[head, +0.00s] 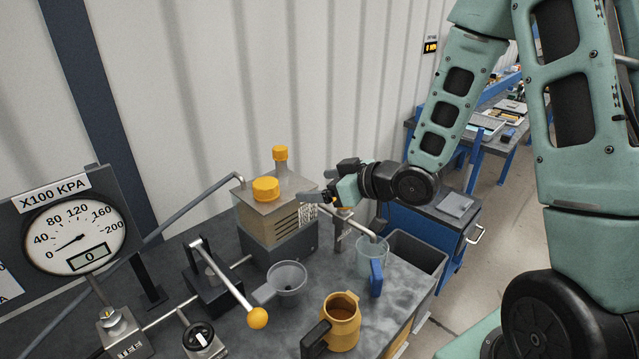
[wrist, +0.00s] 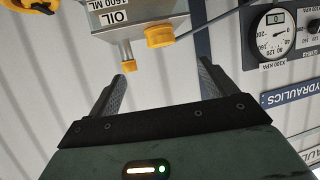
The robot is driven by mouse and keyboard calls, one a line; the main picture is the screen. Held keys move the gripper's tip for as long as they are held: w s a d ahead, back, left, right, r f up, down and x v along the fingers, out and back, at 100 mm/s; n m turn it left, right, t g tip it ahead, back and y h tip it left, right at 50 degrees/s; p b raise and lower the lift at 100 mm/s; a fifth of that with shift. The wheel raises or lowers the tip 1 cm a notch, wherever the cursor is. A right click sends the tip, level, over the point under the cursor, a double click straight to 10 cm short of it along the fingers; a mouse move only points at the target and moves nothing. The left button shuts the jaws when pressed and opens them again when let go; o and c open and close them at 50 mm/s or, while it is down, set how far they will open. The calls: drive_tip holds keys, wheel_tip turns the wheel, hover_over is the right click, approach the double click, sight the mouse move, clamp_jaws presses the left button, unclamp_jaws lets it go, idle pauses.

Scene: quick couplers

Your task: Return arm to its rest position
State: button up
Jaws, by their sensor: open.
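My gripper (head: 322,197) is in the air above the workbench, beside the oil tank (head: 262,212) and its yellow caps. In the wrist view my gripper (wrist: 161,72) has its two dark fingers spread apart with nothing held between them. The wrist view looks upside down at the oil tank (wrist: 122,17) with its "OIL" label, beyond the fingertips. My arm reaches in from the right, bent at the elbow, with its wrist near the tank. Whether the fingers touch the tank is hard to tell in the head view.
The bench holds a pressure gauge (head: 76,238) reading 0, a lever with a yellow knob (head: 257,318), a grey funnel (head: 287,279), a yellow jug (head: 342,322) and a clear jug with a blue handle (head: 376,278). A dark bin (head: 418,252) and blue cabinet (head: 452,246) stand behind.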

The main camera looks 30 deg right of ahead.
drive_tip(key=shift+a, duration=0.1)
drive_tip(key=s+a+f+g+h+b, duration=0.2)
drive_tip(key=s+a+f+g, duration=0.15)
drive_tip(key=a, duration=0.35)
drive_tip(key=s+a+n+g+h+b, duration=0.1)
drive_tip(key=s+a+g+h, duration=0.1)
drive_tip(key=s, duration=1)
drive_tip(key=s+a+n+g+h+b, duration=0.1)
drive_tip(key=s+a+g, duration=0.4)
drive_tip(key=s, duration=0.7)
drive_tip(key=shift+s+r+g+h+b, duration=0.25)
drive_tip(key=shift+s+g+h+b, duration=0.15)
drive_tip(key=shift+g+b, duration=0.3)
